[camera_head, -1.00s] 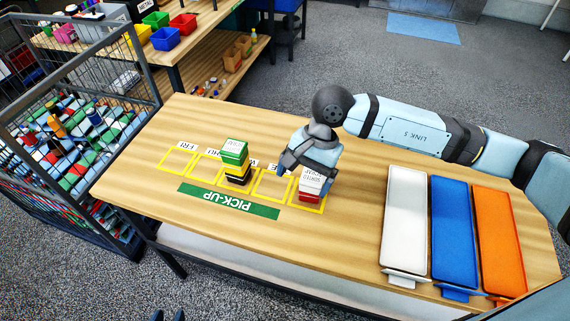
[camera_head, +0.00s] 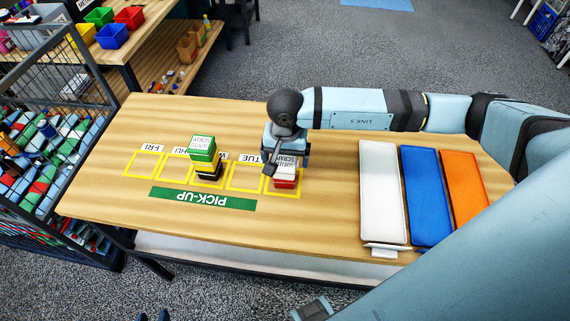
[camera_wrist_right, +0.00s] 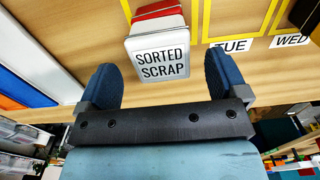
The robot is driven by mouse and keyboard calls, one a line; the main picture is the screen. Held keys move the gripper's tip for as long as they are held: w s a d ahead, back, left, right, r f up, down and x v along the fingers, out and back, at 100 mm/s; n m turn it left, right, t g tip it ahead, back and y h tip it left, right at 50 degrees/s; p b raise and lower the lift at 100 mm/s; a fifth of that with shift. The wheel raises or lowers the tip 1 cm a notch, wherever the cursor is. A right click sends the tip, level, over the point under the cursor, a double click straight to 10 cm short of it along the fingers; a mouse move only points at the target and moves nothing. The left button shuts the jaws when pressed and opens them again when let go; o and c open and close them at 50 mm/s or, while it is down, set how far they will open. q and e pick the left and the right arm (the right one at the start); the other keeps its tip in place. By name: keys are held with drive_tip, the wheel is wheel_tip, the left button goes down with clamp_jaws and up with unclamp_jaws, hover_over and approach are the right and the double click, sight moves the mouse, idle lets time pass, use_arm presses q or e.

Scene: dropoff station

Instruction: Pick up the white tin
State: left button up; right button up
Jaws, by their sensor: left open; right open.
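The white tin (camera_head: 288,161), labelled SORTED SCRAP, sits on a red tin (camera_head: 285,184) in the right-hand yellow square of the pick-up area. In the right wrist view the white tin (camera_wrist_right: 158,58) lies between and slightly beyond the fingertips, with a gap on each side; the red tin (camera_wrist_right: 160,18) shows behind it. My right gripper (camera_wrist_right: 160,82) is open and empty. In the head view the right gripper (camera_head: 274,152) is over the stack and hides part of it. Only the fingertips of my left gripper (camera_head: 153,316) show at the bottom edge, open.
A green, yellow and black stack (camera_head: 204,150) stands to the left. White (camera_head: 383,190), blue (camera_head: 426,195) and orange (camera_head: 465,185) trays lie at the right. A wire cage (camera_head: 45,150) stands past the table's left end. The table (camera_head: 110,190) is bare at left.

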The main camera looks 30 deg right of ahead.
sight(285, 161)
drive_tip(key=shift+f+p, duration=0.3)
drive_tip(key=shift+f, duration=1.7)
drive_tip(key=c, duration=1)
drive_tip(key=shift+w+r, duration=0.1)
drive_tip(key=shift+c, duration=0.2)
